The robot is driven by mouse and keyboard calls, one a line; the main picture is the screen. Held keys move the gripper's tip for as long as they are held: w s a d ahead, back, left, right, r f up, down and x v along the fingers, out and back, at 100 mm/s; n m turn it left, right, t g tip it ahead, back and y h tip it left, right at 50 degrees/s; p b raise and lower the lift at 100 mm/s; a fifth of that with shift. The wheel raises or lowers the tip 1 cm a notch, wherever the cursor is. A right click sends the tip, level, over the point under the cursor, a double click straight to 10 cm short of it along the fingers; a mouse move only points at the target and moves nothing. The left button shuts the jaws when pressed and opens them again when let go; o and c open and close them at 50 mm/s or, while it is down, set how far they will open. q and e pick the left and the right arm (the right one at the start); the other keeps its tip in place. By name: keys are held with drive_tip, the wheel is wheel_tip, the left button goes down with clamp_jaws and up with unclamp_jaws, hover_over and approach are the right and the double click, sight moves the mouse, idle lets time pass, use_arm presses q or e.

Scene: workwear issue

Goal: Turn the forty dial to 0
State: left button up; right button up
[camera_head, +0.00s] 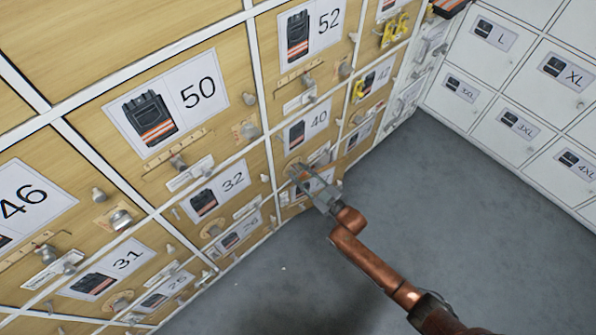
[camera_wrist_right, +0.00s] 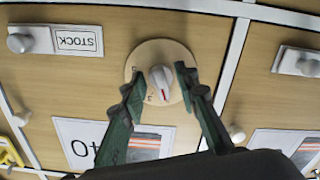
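The forty dial (camera_wrist_right: 160,83) is a pale knob with a red line on a round beige plate, on the wooden door whose label reads 40 (camera_head: 310,125); that label is upside down in the right wrist view (camera_wrist_right: 88,148). The red line runs up and down in that view; the small plate marks are too small to read surely. My right gripper (camera_head: 302,172) covers the dial in the head view. In the right wrist view its two dark green fingers (camera_wrist_right: 160,76) are apart, one on each side of the knob, with gaps visible. My left gripper is not in view.
Wooden doors around carry labels such as 32 (camera_head: 232,180), 50 (camera_head: 197,92) and 52 (camera_head: 328,20), with protruding knobs. A stock slider (camera_wrist_right: 60,40) and a small round knob (camera_wrist_right: 237,133) are near the dial. White lockers (camera_head: 505,122) stand at right. The grey floor (camera_head: 450,200) is clear.

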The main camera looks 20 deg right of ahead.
drive_tip(key=shift+w+a, duration=0.1)
drive_tip(key=shift+w, duration=0.15)
drive_tip(key=shift+c, duration=0.6)
clamp_jaws()
